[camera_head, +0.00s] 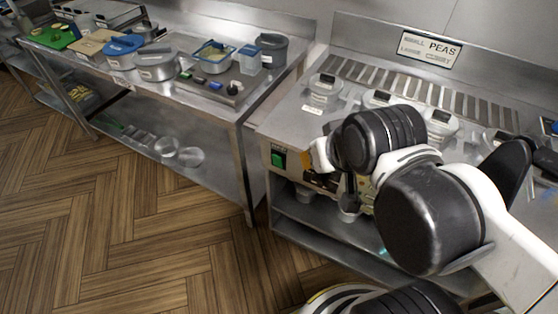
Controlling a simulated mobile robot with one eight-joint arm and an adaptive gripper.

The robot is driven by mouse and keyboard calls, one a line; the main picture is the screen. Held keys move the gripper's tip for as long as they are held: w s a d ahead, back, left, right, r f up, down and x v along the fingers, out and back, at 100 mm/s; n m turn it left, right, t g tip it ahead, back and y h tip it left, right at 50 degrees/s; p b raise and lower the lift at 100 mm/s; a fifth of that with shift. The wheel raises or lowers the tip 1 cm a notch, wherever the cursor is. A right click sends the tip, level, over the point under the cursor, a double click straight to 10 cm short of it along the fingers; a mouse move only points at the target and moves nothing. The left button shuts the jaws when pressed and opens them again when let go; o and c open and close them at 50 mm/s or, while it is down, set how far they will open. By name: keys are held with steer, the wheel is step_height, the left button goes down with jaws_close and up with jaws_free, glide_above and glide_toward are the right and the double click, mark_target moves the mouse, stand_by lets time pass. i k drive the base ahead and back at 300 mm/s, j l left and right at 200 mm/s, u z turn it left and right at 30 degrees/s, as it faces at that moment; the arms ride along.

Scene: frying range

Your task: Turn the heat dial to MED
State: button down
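The frying range (292,130) stands at the right, with a metal front panel facing the floor side. My arm crosses in front of that panel. My gripper (349,197) is a dark shape low beside the panel, partly covered by my wrist and arm links. Its fingers are too small and dark to tell whether they are open or shut. I cannot make out the heat dial or its MED mark; my arm covers much of the panel where controls could be. A green switch (278,159) shows at the panel's left end.
Clear lidded containers, one (324,88) at the left, stand on the range top. A steel table (215,108) with pans and boxes stands to the left. The wooden floor (130,215) in front is clear.

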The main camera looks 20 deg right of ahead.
mark_target(319, 180)
steer(key=k+l+z, duration=0.1)
steer(key=k+l, duration=0.5)
steer(key=l, duration=0.2)
steer(key=k+l+z, duration=0.15)
steer(key=l, duration=0.25)
steer(key=k, duration=0.1)
